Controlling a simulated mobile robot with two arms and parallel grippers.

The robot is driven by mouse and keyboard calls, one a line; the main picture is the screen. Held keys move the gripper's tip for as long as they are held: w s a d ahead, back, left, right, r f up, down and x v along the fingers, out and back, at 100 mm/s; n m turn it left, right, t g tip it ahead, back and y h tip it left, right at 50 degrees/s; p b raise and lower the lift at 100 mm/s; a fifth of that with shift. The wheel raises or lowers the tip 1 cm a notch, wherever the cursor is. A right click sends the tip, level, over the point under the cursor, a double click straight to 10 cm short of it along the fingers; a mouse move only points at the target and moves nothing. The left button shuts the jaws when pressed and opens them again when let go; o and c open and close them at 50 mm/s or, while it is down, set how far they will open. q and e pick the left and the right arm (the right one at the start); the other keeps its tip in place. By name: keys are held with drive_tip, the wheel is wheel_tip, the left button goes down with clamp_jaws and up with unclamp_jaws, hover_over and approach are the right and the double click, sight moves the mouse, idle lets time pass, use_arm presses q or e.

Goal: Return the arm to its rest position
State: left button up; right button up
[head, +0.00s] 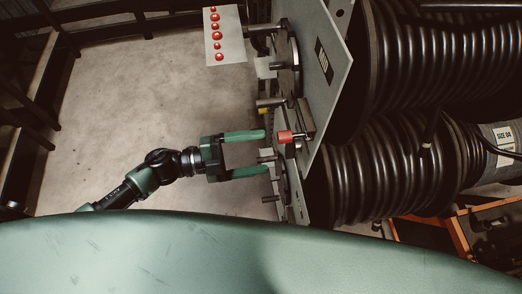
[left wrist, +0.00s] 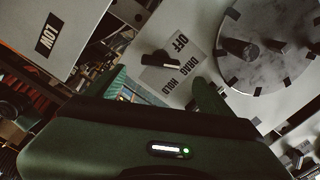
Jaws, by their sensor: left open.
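My left arm comes in from the left in the head view. Its green left gripper (head: 266,152) is open, with two spread fingers pointing right toward a grey machine panel (head: 327,75). Nothing shows between the fingers. A red-tipped handle (head: 285,136) sits just right of the upper fingertip; I cannot tell if they touch. In the left wrist view, a dark lever (left wrist: 158,58) on a plate marked OFF, DRAG and HOLD lies beyond the gripper. A round grey disc (left wrist: 265,40) is at the upper right. My right gripper is not in view.
Large black hose reels (head: 430,60) fill the right side. A white plate with red buttons (head: 226,36) is at the top. Dark rails (head: 40,80) stand at the left. Open concrete floor (head: 120,100) lies around the arm. A LOW label (left wrist: 46,40) shows in the left wrist view.

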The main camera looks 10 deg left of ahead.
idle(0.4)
use_arm(q)
drive_tip(key=w+a+f+n+t+y+b, duration=0.1)
drive_tip(key=w+a+f+n+t+y, duration=0.35)
drive_tip(key=f, duration=0.75)
drive_tip(key=w+a+f+n+t+y+b, duration=0.1)
drive_tip(key=a+f+n+t+y+b, duration=0.1)
drive_tip(key=a+f+n+y, duration=0.65)
drive_tip(key=s+a+f+n+g+y, duration=0.1)
drive_tip(key=s+a+f+n, duration=0.15)
drive_tip(key=f, duration=0.45)
drive_tip(key=s+a+f+n+g, duration=0.1)
drive_tip(key=s+f+n, duration=0.15)
drive_tip(key=f, duration=0.55)
drive_tip(key=s+f+n+g+y, duration=0.1)
drive_tip(key=s+f, duration=0.4)
drive_tip(key=s, duration=0.5)
drive_tip(key=s+f+n+g+y+b, duration=0.1)
drive_tip(key=s+f+n+g, duration=0.2)
drive_tip(key=s, duration=0.8)
drive_tip(key=s+f+n+g+y+b, duration=0.1)
drive_tip(key=s+f+n+g, duration=0.1)
drive_tip(key=s+f+g, duration=0.3)
drive_tip(key=s+f, duration=0.4)
drive_tip(key=s, duration=0.1)
drive_tip(key=shift+s+f, duration=0.2)
drive_tip(key=shift+f, duration=0.05)
